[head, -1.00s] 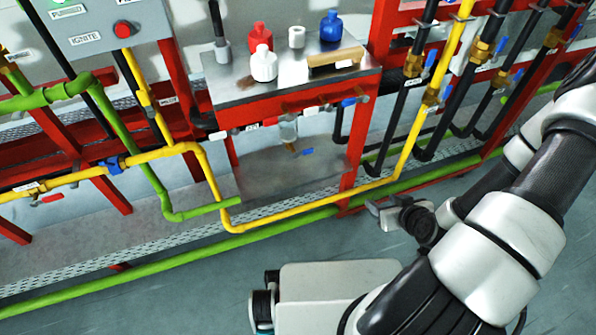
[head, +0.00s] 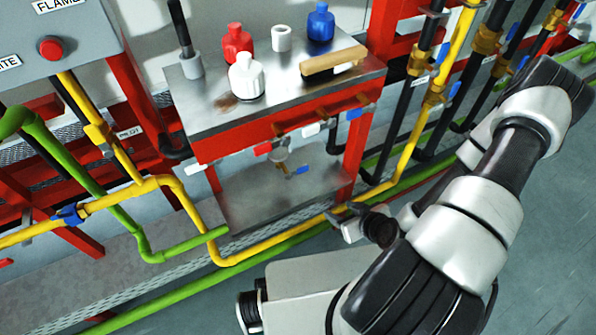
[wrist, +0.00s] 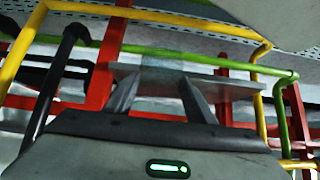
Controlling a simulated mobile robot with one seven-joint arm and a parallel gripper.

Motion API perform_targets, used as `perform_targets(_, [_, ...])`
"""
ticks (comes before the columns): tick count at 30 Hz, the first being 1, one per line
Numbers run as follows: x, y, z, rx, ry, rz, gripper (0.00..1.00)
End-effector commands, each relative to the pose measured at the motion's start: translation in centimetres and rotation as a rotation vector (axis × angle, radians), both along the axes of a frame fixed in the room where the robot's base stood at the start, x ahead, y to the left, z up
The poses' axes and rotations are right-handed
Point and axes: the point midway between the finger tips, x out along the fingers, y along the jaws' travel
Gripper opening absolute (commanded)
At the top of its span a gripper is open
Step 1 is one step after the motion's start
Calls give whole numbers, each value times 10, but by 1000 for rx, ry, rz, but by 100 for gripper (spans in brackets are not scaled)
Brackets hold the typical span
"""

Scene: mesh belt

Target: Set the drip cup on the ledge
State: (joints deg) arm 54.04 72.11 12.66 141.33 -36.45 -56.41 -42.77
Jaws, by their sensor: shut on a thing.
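In the wrist view, my gripper (wrist: 160,90) has both fingers up around a pale, translucent thing (wrist: 162,76), which looks like the drip cup; its outline is faint. In the head view, my gripper (head: 342,225) is low in front of the red stand, right of its lower plate, and the cup cannot be made out there. The grey metal lower plate (head: 250,205), which looks like the ledge, sits under the bench top, with a small blue-handled tap (head: 285,168) above it. A grey flat plate (wrist: 235,84) shows behind the fingers in the wrist view.
The bench top (head: 205,115) bears a red bottle (head: 237,45), a white bottle (head: 246,78), a blue bottle (head: 320,25) and a brush (head: 333,62). A yellow pipe (head: 290,243) and a green pipe (head: 190,290) run low across the front. Several valved pipes stand at right.

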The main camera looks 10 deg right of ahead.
Motion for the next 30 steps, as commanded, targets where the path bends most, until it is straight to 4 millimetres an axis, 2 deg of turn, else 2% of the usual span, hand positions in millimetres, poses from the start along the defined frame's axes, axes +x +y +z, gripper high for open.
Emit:
perform_targets(6, [57,19,0,-2,-7,5,25])
perform_targets(12, [101,33,0,0,-5,2,25])
perform_targets(22, [128,42,0,0,-3,1,25])
perform_targets(27, [156,52,0,0,-4,1,25])
perform_targets(30, [153,51,-16,3,1,-1,25])
